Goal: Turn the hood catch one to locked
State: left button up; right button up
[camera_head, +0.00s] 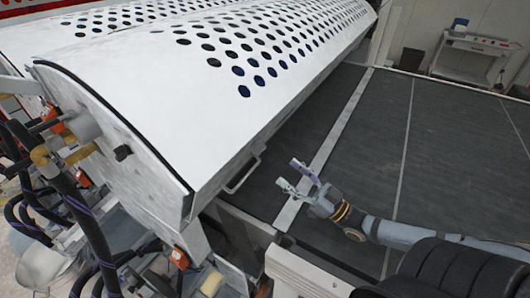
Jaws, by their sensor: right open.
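The white perforated hood (150,75) of the roller coater fills the upper left and middle of the head view. A thin metal handle (243,175) stands out at the hood's lower right edge. I cannot tell for sure which fitting is hood catch one, or its position. My right gripper (288,173) is open and empty, a short way right of the handle and apart from it, above the dark conveyor bed. My left gripper is not in view.
The dark conveyor bed (365,150) with pale strips spreads to the right and is mostly clear. Dark hoses (85,225) and pipework crowd the lower left by the hood's end panel. A grey bench (470,60) stands at the back right.

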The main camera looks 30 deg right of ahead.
aim_at(259, 149)
jog(key=b+x, duration=0.4)
jog(key=x, duration=0.5)
jog(key=shift+w+f, duration=0.15)
jog(key=shift+w, duration=0.25)
jog(key=shift+d, duration=0.15)
jog(key=c, duration=1.2)
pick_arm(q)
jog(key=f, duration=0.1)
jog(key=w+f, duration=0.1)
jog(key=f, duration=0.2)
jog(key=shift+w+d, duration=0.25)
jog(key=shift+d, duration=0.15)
pick_arm(e)
jog(key=shift+o, duration=0.2)
